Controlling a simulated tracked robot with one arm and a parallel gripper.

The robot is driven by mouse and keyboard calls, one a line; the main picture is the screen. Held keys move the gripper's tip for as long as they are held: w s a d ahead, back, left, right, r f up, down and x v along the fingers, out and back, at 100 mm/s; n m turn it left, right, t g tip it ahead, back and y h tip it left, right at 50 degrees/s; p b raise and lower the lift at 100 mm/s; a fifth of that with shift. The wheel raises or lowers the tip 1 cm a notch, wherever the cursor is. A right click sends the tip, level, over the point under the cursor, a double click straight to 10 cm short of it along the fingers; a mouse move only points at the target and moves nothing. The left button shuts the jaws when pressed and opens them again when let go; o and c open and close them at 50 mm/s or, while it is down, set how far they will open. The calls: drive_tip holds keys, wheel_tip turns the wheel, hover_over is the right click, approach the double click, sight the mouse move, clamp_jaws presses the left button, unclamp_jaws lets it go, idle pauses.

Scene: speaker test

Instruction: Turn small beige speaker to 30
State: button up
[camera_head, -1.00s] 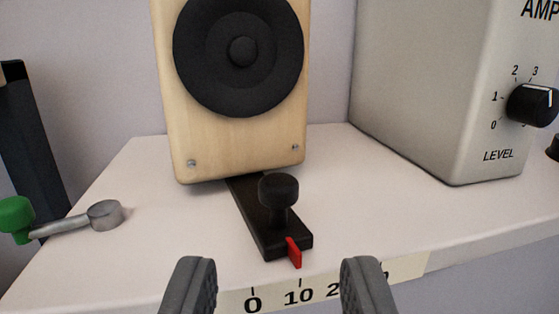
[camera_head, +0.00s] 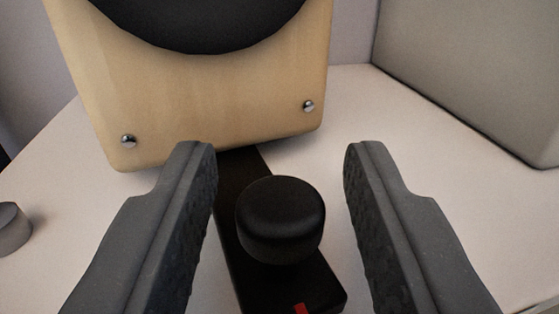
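The beige speaker (camera_head: 215,110) stands on the white shelf, with its dark round cone cut off by the top edge of the view. A black arm (camera_head: 238,210) reaches out from under it toward me and carries a round black knob (camera_head: 281,215). The tip of a red pointer (camera_head: 300,309) just shows at the bottom edge. The number scale is out of view. My gripper (camera_head: 280,160) is open, with one finger on each side of the knob and a gap to it on both sides.
The grey amplifier box (camera_head: 480,70) stands at the right. A grey round lever hub (camera_head: 10,229) shows at the left edge. The white shelf (camera_head: 340,125) is bare between the speaker and the amplifier.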

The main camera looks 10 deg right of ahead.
idle(0.3)
clamp_jaws()
drive_tip(key=shift+w, duration=0.1)
